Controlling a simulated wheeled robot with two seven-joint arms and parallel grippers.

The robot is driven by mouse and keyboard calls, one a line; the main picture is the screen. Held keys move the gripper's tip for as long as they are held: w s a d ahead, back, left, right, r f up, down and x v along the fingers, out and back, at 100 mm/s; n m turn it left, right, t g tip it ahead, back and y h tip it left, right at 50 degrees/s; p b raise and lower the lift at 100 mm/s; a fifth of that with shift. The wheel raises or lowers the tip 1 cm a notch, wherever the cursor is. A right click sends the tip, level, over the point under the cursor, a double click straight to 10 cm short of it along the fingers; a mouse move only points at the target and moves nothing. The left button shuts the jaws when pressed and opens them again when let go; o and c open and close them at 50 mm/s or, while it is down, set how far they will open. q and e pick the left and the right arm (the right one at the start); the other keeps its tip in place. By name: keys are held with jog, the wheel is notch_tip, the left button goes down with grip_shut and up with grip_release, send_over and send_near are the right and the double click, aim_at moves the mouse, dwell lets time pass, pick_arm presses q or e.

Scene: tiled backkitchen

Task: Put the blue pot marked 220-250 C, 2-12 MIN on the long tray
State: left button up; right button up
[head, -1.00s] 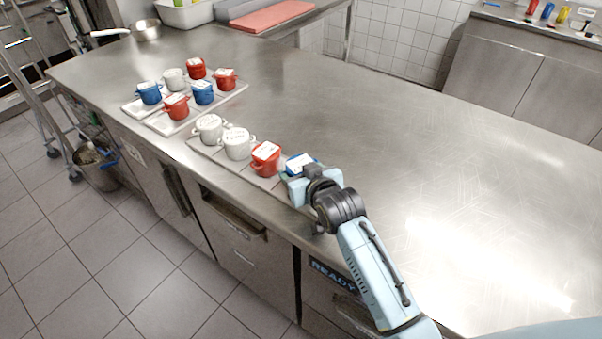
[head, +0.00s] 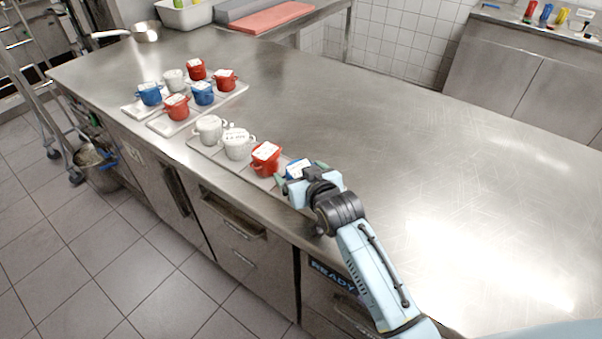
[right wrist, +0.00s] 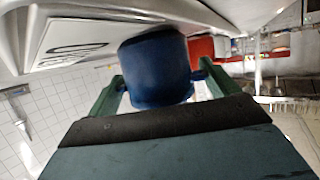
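A blue pot (head: 297,168) with a white label stands at the right end of the long tray (head: 232,167), beside a red pot (head: 265,158). The label's writing is too small to read. My right gripper (head: 299,173) is at this blue pot, with its green fingers spread on either side. In the right wrist view the blue pot (right wrist: 156,68) sits between the open fingers (right wrist: 160,92); the right finger is close to a handle. My gripper partly hides the pot in the head view. My left gripper is not in view.
Two white pots (head: 210,129) (head: 237,144) share the long tray. Behind it, smaller trays (head: 163,126) (head: 134,110) hold red, blue and white pots. A saucepan (head: 145,31) and a red board (head: 272,18) are at the back. The counter on the right is clear.

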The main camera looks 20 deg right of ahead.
jog(key=shift+s+f, duration=0.15)
jog(key=shift+f, duration=0.35)
jog(key=shift+r, duration=0.25)
jog(key=shift+s+r, duration=0.15)
jog(key=shift+r, duration=0.15)
jog(key=v, duration=0.4)
jog(key=p+v, duration=0.1)
jog(key=v, duration=0.6)
jog(key=shift+s+d+r+p, duration=0.1)
jog(key=shift+d+r+p, duration=0.05)
jog(key=shift+r+p, duration=0.25)
